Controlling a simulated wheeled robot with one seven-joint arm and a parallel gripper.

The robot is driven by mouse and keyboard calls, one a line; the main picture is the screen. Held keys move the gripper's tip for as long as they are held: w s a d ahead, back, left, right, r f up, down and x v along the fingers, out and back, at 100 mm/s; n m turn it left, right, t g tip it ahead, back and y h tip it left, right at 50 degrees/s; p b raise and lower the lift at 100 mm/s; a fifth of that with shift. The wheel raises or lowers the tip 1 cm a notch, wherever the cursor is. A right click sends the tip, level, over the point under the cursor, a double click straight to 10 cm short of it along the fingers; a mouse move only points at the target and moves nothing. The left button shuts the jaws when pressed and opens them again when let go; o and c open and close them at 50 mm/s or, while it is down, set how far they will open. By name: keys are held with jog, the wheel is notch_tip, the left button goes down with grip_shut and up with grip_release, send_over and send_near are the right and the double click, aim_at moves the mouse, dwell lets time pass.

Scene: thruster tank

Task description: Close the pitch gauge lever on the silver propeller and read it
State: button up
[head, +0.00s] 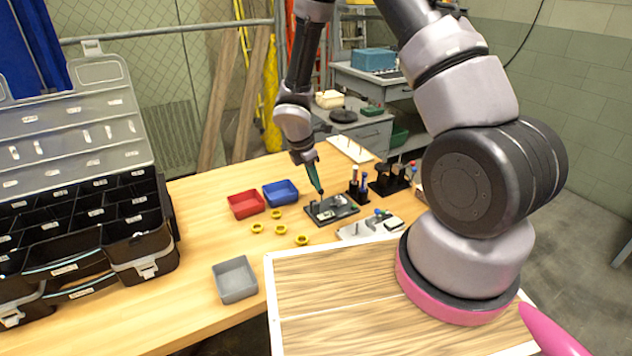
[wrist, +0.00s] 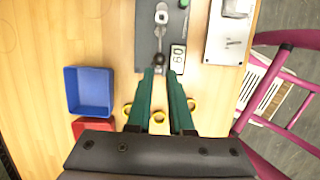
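The dark grey gauge plate (head: 345,211) lies on the wooden table below my gripper. In the wrist view the plate (wrist: 147,28) carries a pale silver piece (wrist: 161,16) with a grey arm running down toward a dark round end. A small white readout (wrist: 178,57) sits at the plate's near right; its figures are too small to read surely. Whether the silver piece is the propeller or part of the lever I cannot tell. My gripper (head: 321,191) points down at the plate; its teal fingers (wrist: 162,72) are apart with nothing seen between the tips.
Several yellow rings (head: 302,240) lie in front of the plate. A red bin (head: 246,204), a blue bin (head: 281,193) and a grey bin (head: 235,280) stand left. A pale plate with fittings (head: 370,227) lies right. A black organizer case (head: 90,235) stands far left.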

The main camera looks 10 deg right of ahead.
jog(key=d+r+m, duration=0.1)
jog(key=d+m, duration=0.1)
jog(key=m, duration=0.1)
jog(key=d+r+m+g+y, duration=0.1)
jog(key=d+m, duration=0.2)
jog(key=d+r+m+g, duration=0.1)
jog(key=d+m, duration=0.1)
jog(key=m, duration=0.1)
jog(key=shift+s+d+r+y, duration=0.2)
jog(key=shift+s+r+y, duration=0.15)
jog(key=shift+r+y, duration=0.05)
grip_shut()
jog(key=w+d+r+m+y, duration=0.2)
jog(key=d+r+m+y, duration=0.15)
jog(key=m, duration=0.55)
jog(key=a+f+m+t, duration=0.1)
jog(key=a+f, duration=0.4)
jog(key=f, duration=0.4)
jog(key=shift+a+f, duration=0.25)
jog(key=shift+a, duration=0.15)
jog(key=shift+s, duration=0.15)
